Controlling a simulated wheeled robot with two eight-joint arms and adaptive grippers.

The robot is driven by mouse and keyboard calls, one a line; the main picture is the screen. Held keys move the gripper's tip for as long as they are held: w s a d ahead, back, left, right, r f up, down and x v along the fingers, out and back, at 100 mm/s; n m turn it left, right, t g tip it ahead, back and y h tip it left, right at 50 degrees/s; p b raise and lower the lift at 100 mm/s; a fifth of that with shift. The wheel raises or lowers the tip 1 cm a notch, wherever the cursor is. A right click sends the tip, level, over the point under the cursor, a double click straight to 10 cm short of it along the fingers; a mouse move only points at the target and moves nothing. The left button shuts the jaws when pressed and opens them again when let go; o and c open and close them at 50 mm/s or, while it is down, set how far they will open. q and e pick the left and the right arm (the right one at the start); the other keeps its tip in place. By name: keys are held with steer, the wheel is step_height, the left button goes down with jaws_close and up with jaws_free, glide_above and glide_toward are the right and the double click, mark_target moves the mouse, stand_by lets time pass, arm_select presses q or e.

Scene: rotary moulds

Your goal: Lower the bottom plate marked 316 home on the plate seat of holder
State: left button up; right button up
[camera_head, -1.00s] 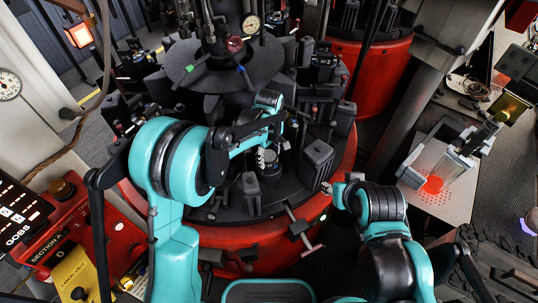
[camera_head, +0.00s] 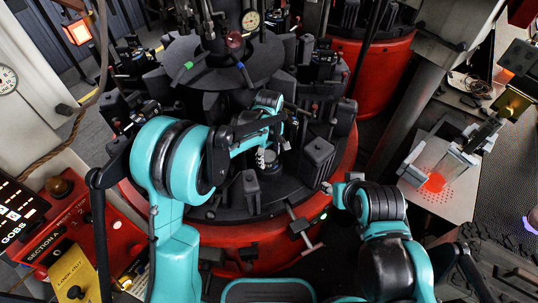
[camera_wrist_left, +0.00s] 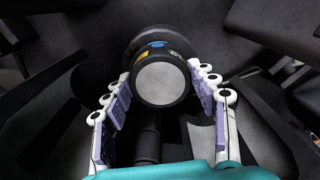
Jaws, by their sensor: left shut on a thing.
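My left gripper (camera_head: 266,158) reaches down among the black blocks of the round machine. In the left wrist view, its two white and purple fingers (camera_wrist_left: 160,82) are shut on a dark round piece, which I take as the bottom plate (camera_wrist_left: 162,84). It has a light grey round face, a blue spot and a yellow mark on its dark side. The number 316 cannot be read. A wider dark round part (camera_wrist_left: 143,36) shows behind the plate; whether they touch is unclear. The plate seat cannot be made out. My right gripper (camera_head: 334,189) is at the machine's right edge, its jaws too small to read.
Black upright blocks (camera_head: 318,152) stand close around my left gripper on the red-based machine (camera_head: 342,172). A T-shaped handle (camera_head: 302,229) sticks out at the front. A red control panel (camera_head: 85,232) is at the left. A perforated plate (camera_head: 448,199) lies at the right.

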arm_select(q)
steer(key=o, duration=1.6)
steer(key=shift+o, duration=0.2)
step_height(320, 180, up, 12)
step_height(320, 180, up, 7)
steer(key=p, duration=0.6)
glide_above(269, 156)
steer(key=shift+b, duration=0.3)
